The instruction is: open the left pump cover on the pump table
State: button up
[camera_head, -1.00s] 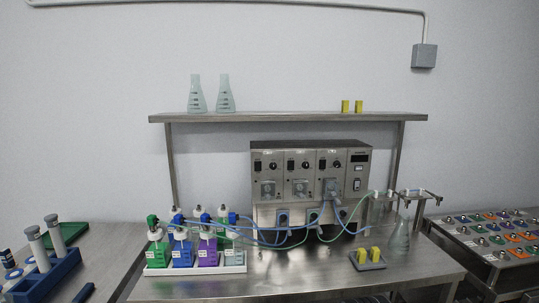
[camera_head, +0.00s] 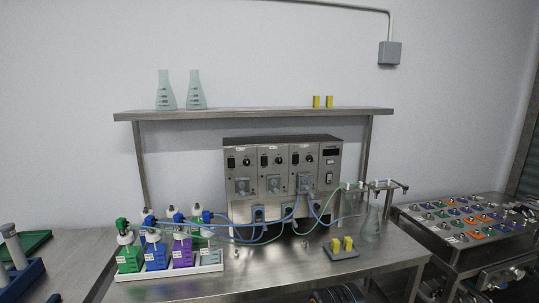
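The grey pump unit (camera_head: 283,145) stands on the steel pump table (camera_head: 290,268) under a shelf. It has three pump bays side by side. The left pump cover (camera_head: 241,186) is on the leftmost bay, below a dark knob, and looks closed, though it is small. A middle cover (camera_head: 273,184) and a right cover (camera_head: 305,182) sit beside it. Blue and green tubes run in front of the unit's lower part. My gripper is not in view.
A white tray (camera_head: 212,267) of colored bottles stands front left on the table. A grey block with yellow pieces (camera_head: 341,254) and a flask (camera_head: 371,224) stand at right. Two flasks (camera_head: 180,91) stand on the shelf (camera_head: 250,113). Side tables flank both ends.

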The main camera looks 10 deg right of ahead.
aim_at(240, 174)
jog(key=k, duration=0.6)
jog(key=u, duration=1.05)
jog(key=i, duration=1.8)
jog(key=z, duration=0.8)
